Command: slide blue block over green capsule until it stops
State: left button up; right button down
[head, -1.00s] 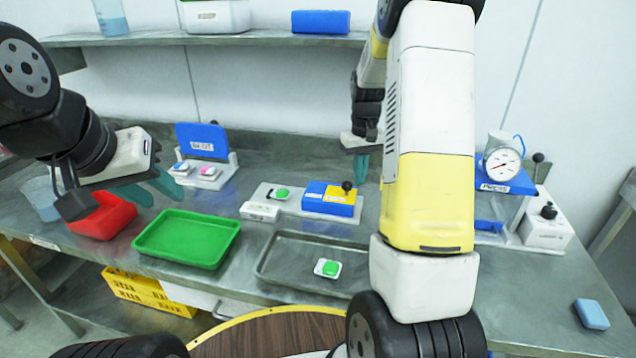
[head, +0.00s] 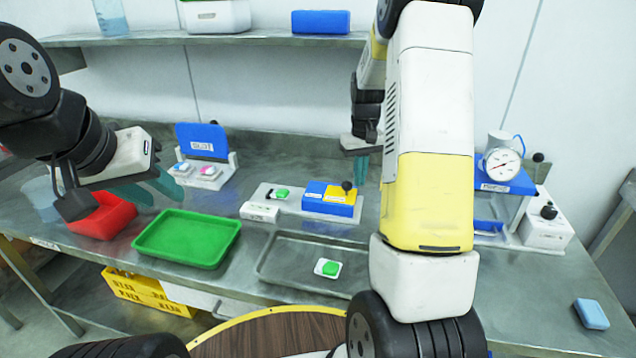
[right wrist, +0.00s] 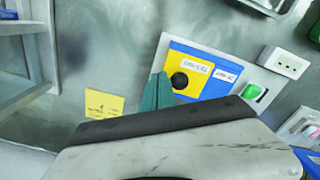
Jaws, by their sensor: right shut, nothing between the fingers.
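The blue block (head: 328,207), with a yellow top part and a black knob (head: 347,186), sits on a pale base plate on the bench. The green capsule (head: 283,193) lies on the same plate, left of the block and uncovered; in the right wrist view the capsule (right wrist: 254,92) is right of the block (right wrist: 207,86). My right gripper (right wrist: 157,92) is shut and empty beside the block's end away from the capsule. I cannot tell whether it touches the block. My left gripper (head: 150,191) is open and empty above the bench near the red container.
A green tray (head: 148,245) and a grey metal tray (head: 266,262) holding a white piece with a green top (head: 328,268) lie in front. A red container (head: 103,217) is at left. A gauge press (head: 500,165) stands at right. A shelf (head: 260,40) runs behind.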

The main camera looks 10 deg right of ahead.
aim_at(322, 192)
jog(key=shift+f, duration=1.8)
jog(key=shift+f, duration=0.25)
jog(key=shift+w+a, duration=0.9)
jog(key=shift+a, duration=0.95)
jog(key=shift+w+a, duration=0.85)
jog(key=shift+a, duration=1)
jog(key=shift+w+a, duration=0.9)
jog(key=shift+a, duration=0.95)
jog(key=shift+d, duration=0.1)
jog(key=shift+s+d+r, duration=0.15)
jog(key=shift+s+d, duration=0.2)
jog(key=shift+d, duration=0.3)
notch_tip(322, 192, up, 8)
